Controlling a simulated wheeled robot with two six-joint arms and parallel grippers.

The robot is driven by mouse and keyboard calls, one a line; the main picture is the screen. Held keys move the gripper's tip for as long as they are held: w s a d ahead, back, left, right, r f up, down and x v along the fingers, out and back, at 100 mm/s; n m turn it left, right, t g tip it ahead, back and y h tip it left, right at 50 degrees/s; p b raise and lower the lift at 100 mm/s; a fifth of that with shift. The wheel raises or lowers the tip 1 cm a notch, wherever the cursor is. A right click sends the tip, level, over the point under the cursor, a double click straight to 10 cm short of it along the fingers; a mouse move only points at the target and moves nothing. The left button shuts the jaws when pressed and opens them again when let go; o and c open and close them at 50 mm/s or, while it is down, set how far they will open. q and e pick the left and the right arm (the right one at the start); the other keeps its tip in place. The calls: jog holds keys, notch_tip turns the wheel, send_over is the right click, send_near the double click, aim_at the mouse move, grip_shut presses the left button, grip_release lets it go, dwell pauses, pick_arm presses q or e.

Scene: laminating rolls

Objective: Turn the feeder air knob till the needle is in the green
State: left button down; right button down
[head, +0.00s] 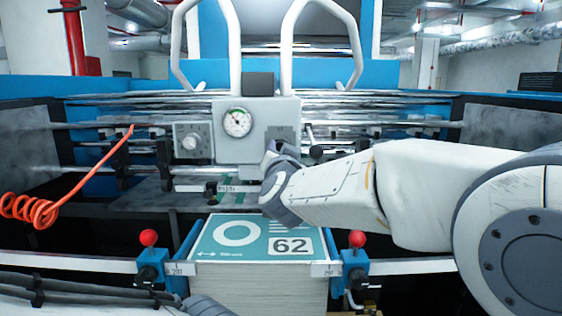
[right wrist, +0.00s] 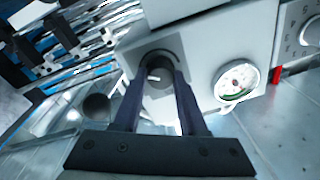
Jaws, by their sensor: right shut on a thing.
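The pressure gauge (head: 237,122) is a round white dial on the grey feeder box, left of my right gripper (head: 278,152). In the right wrist view the gauge (right wrist: 237,82) shows a green arc along its lower edge. The needle is too small to place surely against that arc. In the head view my gripper hides this knob. Part of my left arm shows at the bottom edge; its fingers are out of view.
A second knob with a scale (head: 190,143) is on a panel left of the gauge. A stack of printed sheets (head: 250,240) marked 62 stands below, between red-balled clamps (head: 148,238). An orange coiled hose (head: 40,208) hangs at left. White curved tubes (head: 290,45) rise above the box.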

jog(key=shift+a+f+m+b, duration=0.15)
jog(key=shift+m+b, duration=0.5)
jog(key=shift+m, duration=0.45)
jog(key=shift+c, duration=2.3)
grip_release()
jog(key=shift+s, duration=0.15)
jog(key=s+b, duration=0.1)
jog(key=s, duration=0.9)
jog(key=shift+f+b, duration=0.3)
jog(key=shift+b, duration=0.1)
jog(key=shift+s, duration=0.1)
